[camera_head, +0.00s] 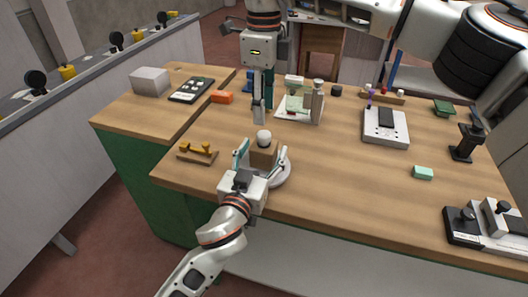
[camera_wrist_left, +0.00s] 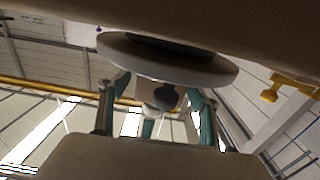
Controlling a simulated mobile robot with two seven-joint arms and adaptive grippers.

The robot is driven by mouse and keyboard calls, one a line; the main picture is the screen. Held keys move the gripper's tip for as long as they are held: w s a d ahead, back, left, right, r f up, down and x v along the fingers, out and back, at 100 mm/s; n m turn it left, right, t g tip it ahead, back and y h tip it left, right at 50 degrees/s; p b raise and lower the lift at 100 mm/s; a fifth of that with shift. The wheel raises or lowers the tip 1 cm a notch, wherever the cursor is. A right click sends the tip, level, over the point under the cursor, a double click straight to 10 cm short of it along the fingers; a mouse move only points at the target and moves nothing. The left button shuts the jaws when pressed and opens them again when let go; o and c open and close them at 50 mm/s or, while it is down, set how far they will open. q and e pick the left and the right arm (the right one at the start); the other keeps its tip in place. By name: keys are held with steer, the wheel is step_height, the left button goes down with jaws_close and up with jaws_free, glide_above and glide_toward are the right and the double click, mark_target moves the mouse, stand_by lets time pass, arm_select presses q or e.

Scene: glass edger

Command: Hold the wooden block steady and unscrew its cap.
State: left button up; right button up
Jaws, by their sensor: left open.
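The wooden block (camera_head: 263,157), a small brown cube with a round pale cap (camera_head: 264,137) on top, sits upright on a round white plate (camera_head: 283,177) near the table's front edge. My left gripper (camera_head: 260,158) is open, with its teal fingers on either side of the block; contact cannot be told.
A wooden holder with yellow pieces (camera_head: 198,152) lies left of the block. A white device (camera_head: 385,127) and a teal block (camera_head: 422,173) are right. Table between is clear.

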arm_select(q)
steer(key=shift+w+d, duration=0.1)
steer(key=shift+w, duration=0.25)
